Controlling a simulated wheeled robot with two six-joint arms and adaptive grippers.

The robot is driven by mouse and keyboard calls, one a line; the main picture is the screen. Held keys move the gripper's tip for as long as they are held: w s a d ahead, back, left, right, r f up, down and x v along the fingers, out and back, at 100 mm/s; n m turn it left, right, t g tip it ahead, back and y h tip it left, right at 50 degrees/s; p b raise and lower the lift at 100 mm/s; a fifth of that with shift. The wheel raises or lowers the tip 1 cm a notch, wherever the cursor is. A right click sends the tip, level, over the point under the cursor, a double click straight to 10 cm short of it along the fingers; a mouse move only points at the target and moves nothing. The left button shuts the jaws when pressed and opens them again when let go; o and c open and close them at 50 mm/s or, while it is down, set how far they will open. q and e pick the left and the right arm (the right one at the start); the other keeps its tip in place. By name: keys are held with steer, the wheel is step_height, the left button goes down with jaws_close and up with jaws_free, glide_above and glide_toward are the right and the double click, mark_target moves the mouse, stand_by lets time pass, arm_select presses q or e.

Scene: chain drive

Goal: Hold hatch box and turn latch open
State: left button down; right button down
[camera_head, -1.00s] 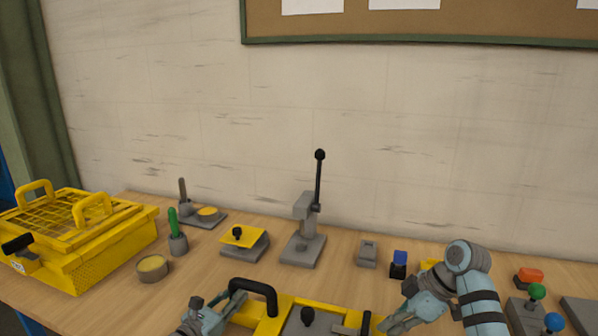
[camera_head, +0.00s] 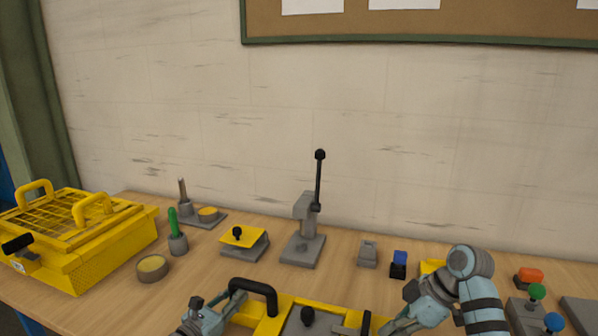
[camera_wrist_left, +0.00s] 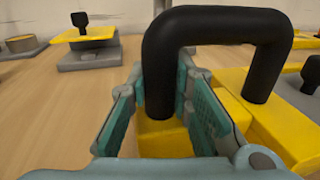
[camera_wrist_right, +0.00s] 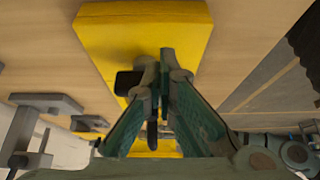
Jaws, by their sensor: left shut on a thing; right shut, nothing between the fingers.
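The yellow hatch box (camera_head: 270,326) is at the bottom middle of the head view, partly cut off. It has a black arched handle (camera_head: 262,286), a grey hatch with a black knob (camera_head: 307,316) and a black latch bar (camera_head: 366,320) at its right. My left gripper (camera_head: 237,299) is shut on the handle's near-left leg; the handle (camera_wrist_left: 160,70) shows between its fingers in the left wrist view. My right gripper (camera_wrist_right: 164,80) is shut and empty, beside a black piece (camera_wrist_right: 128,82) on yellow. Its tips are hard to see in the head view.
A yellow basket (camera_head: 110,250) stands at the left. A lever press (camera_head: 305,240), a small yellow-topped fixture (camera_head: 243,240), a round tin (camera_head: 152,268) and a blue-topped block (camera_head: 399,264) stand behind the box. Coloured knobs (camera_head: 537,292) are at the right.

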steer(key=shift+d, duration=0.1)
arm_select(q)
steer(key=c, duration=1.4)
jaws_free()
steer(key=shift+o, duration=0.2)
